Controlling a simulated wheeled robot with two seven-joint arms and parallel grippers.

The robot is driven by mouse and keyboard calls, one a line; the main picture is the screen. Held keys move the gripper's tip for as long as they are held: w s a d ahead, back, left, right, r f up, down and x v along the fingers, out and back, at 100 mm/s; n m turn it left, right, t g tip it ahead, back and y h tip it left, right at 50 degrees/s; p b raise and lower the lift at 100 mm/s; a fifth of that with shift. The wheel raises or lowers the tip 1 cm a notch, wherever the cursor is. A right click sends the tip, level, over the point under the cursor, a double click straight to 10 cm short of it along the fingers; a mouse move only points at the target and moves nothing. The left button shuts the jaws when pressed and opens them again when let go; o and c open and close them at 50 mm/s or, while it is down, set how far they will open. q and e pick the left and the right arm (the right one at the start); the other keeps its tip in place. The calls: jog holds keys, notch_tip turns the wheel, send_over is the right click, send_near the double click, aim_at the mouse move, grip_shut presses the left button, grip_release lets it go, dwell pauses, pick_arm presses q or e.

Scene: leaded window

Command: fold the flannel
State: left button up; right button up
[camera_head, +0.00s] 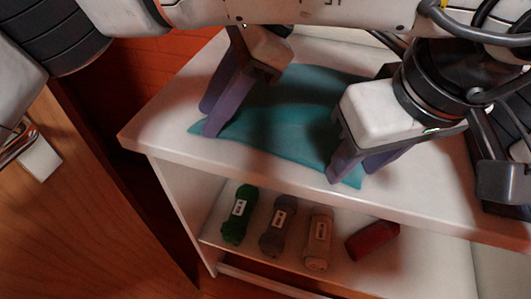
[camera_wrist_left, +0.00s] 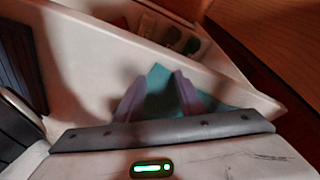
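The flannel is a teal cloth (camera_head: 290,112) lying spread and slightly rumpled on the white table top. It also shows in the left wrist view (camera_wrist_left: 157,88) between and beside my left fingers. My left gripper (camera_head: 352,172) is at the cloth's front right corner, with its purple fingers apart; the wrist view shows a gap between them. No cloth is visibly pinched in either gripper. My arms hide the cloth's back right part.
The white table top (camera_head: 165,128) has a narrow bare strip along its front edge. A wooden panel (camera_head: 90,210) stands at the left.

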jog(key=shift+f, duration=0.2)
pick_arm(q)
grip_shut()
pick_arm(e)
grip_shut()
